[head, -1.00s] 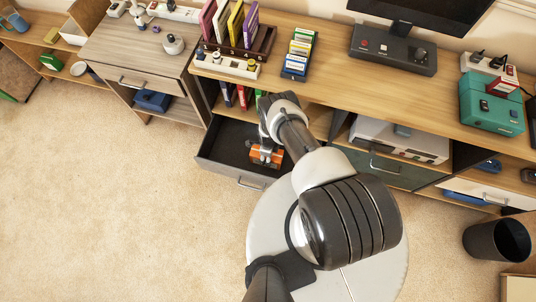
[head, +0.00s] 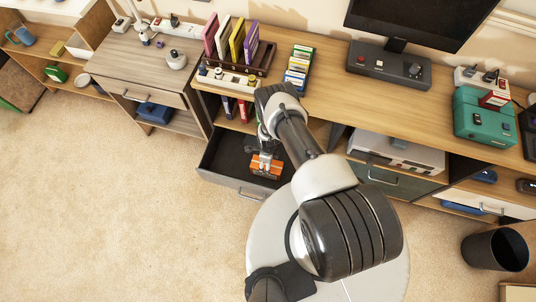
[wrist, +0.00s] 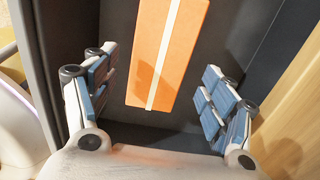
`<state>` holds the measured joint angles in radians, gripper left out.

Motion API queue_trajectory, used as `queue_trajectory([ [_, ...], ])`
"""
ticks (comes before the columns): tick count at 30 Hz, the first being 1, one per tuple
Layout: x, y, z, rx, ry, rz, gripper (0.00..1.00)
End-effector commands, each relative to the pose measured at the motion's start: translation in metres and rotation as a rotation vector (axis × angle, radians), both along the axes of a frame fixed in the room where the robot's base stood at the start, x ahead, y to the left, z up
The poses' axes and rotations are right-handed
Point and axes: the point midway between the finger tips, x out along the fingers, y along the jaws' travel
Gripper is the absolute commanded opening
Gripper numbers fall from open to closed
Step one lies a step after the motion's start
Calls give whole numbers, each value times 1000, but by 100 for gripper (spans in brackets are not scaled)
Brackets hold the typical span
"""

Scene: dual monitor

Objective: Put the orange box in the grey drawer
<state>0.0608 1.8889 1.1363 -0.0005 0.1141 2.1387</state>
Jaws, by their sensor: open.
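The orange box (head: 265,166), with a pale stripe, lies inside the open grey drawer (head: 222,152). In the wrist view the orange box (wrist: 165,50) is on the dark drawer floor, ahead of my fingertips and between their lines. My gripper (head: 264,155) reaches down over the drawer. In the wrist view my gripper (wrist: 157,95) has its blue-padded fingers spread wide, with nothing between them and apart from the box. The drawer's dark wall (wrist: 52,45) is at the left of that view. My arm hides part of the drawer's right side in the head view.
The wooden desk top (head: 330,90) is above and behind the drawer. A green-grey closed drawer (head: 395,180) is to the right. Carpet (head: 110,200) is clear at left.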

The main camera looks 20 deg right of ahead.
Motion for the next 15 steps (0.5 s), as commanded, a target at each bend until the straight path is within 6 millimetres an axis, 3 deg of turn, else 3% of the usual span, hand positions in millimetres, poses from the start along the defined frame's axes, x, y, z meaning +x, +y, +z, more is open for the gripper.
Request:
queue_trajectory([
  [1, 0, 0, 17, 0, 1, 0, 76],
  [6, -1, 0, 47, 0, 1, 0, 76],
  [15, -1, 0, 65, 0, 2, 0, 76],
])
